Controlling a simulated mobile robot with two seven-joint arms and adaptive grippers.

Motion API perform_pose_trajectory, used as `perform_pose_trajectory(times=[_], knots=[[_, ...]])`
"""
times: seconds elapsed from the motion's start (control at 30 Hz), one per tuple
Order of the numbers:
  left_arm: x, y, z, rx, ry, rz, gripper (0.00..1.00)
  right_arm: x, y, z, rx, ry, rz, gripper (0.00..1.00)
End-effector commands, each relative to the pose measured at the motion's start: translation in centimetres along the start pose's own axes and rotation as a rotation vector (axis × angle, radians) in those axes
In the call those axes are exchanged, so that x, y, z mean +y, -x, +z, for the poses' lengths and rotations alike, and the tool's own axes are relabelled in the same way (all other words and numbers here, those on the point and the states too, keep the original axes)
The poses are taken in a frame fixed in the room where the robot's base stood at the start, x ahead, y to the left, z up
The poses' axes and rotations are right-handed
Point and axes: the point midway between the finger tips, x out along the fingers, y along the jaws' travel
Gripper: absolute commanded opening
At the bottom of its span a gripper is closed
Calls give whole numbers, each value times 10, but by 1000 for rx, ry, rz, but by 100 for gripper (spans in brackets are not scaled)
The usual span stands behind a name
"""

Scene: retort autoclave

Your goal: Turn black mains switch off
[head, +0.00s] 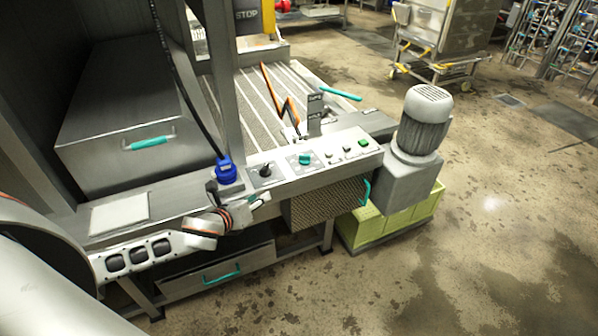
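The black mains switch (265,170) is a small black rotary knob on a pale plate at the left part of the sloped control panel (315,176). My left gripper (260,199) is just in front of the panel's front edge, below and slightly left of the black switch in the picture. It looks apart from the switch, and the switch is not covered. The gripper's fingers are small and seen from above, so I cannot tell how far apart they are. My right gripper is not in view.
A teal knob (305,158) and green button (363,142) sit right of the switch. A blue plug (226,171) with a black cable stands left of it. A grey motor (424,118) stands right of the bench. Open floor lies in front.

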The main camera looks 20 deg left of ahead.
Motion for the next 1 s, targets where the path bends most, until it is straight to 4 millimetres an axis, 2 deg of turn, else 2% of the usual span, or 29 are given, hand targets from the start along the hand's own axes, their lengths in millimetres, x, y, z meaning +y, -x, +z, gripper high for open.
perform_pose_trajectory(times=[0.13,0.2,0.3,0.47,0.8,1.0], knots=[[16,-5,49,-59,-257,39,26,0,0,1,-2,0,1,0],[20,-6,63,-76,-340,54,26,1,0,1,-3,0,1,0],[23,-7,73,-87,-399,66,26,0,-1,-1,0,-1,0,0],[24,-21,76,-90,-406,68,26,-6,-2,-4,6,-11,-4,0],[26,-69,80,-88,-401,68,26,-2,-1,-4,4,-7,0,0],[26,-82,81,-87,-402,66,26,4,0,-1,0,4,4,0]])
